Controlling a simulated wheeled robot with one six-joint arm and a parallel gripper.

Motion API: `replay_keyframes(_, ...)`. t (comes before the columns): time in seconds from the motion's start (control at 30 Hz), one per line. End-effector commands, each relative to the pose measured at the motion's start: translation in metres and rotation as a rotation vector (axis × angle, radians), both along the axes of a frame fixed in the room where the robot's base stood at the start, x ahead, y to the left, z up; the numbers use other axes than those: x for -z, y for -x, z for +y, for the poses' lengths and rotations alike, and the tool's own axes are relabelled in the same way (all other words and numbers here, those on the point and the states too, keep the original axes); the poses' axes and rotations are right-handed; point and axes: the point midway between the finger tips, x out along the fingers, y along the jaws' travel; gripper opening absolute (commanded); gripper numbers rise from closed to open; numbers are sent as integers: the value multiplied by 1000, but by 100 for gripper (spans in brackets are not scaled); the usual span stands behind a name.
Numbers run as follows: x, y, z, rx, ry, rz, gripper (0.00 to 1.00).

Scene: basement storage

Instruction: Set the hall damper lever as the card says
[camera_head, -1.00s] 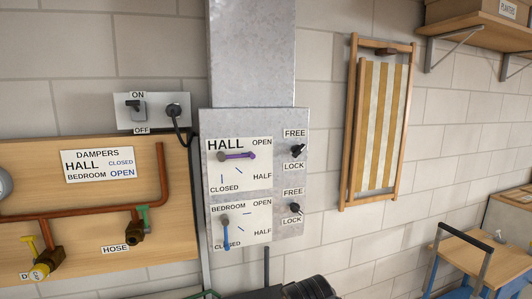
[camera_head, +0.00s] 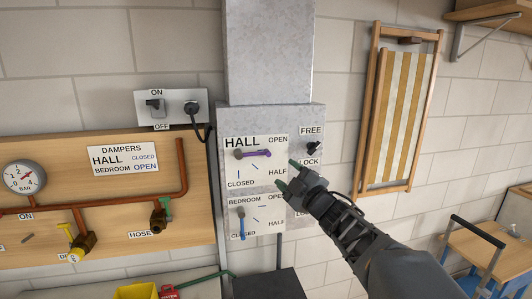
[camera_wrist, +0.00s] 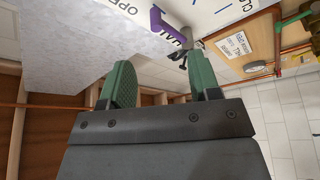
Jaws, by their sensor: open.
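The purple hall damper lever (camera_head: 256,154) points right from its pivot, toward OPEN on the HALL plate (camera_head: 236,172). The card (camera_head: 124,158) on the wooden board reads HALL CLOSED, BEDROOM OPEN. My gripper (camera_head: 286,175), with green fingers, is open and empty, in front of the panel just below and right of the lever's tip. In the wrist view the purple lever (camera_wrist: 163,24) shows beyond the gap between my open fingers (camera_wrist: 163,82), apart from them. The black hall FREE/LOCK knob (camera_head: 314,148) is right of the plate; its setting is hard to tell.
The blue bedroom lever (camera_head: 242,222) points down to CLOSED, below the hall plate. My arm hides the bedroom lock knob. A switch and plug (camera_head: 172,107) sit up left. A folded deckchair (camera_head: 402,110) hangs at right; a blue-framed wooden trolley (camera_head: 488,262) stands lower right.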

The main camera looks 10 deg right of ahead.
Motion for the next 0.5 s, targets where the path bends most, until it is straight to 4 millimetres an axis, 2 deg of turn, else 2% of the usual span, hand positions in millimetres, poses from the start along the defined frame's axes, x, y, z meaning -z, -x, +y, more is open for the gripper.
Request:
replay_keyframes(0.2, -12, -41, 15, -2, -2, 3, 57)
replay_keyframes(0.5, -21, -85, 30, 0, -2, 4, 57)
